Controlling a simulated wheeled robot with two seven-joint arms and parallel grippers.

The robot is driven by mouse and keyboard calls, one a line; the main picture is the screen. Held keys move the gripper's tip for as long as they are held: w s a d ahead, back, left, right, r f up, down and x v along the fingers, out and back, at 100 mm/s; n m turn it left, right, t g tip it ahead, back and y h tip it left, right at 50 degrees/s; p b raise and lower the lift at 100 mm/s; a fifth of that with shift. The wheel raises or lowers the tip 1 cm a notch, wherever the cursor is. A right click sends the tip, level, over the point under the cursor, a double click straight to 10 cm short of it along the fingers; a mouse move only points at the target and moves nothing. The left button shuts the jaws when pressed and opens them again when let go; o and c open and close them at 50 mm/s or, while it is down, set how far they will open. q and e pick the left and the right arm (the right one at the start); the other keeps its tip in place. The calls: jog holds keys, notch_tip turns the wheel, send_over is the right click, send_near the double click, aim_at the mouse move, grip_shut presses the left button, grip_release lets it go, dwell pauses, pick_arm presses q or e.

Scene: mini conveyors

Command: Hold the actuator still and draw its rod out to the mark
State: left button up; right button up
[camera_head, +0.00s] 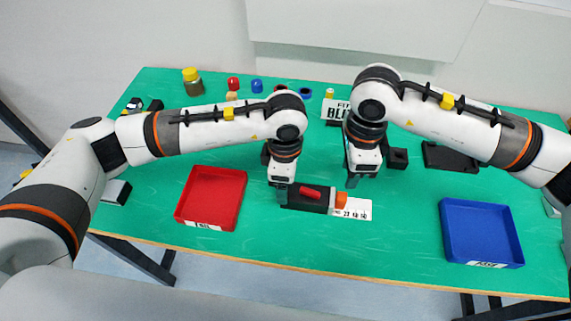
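The actuator (307,205) lies flat on the green table, with a dark body and a red part on its top. An orange piece (341,199) is at its right end. A white marked scale (358,209) with printed numbers lies under and to the right of that end. My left gripper (282,197) is down at the actuator's left end; whether its fingers close on the body is too small to tell. My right gripper (352,180) is above and just behind the orange end, apart from it. Its finger gap is not clear. The rod itself is hard to make out.
A red tray (183,206) stands left of the actuator and a blue tray (444,222) stands to the right. A black block (398,158) and a dark flat tray (430,152) lie behind on the right. A yellow-capped jar (193,83) and small coloured caps stand at the back.

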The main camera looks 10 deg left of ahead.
pick_arm(q)
notch_tip(320, 180, down, 6)
dwell(0.4)
jog(key=c, duration=1.4)
jog(key=shift+f, duration=0.1)
dwell(0.3)
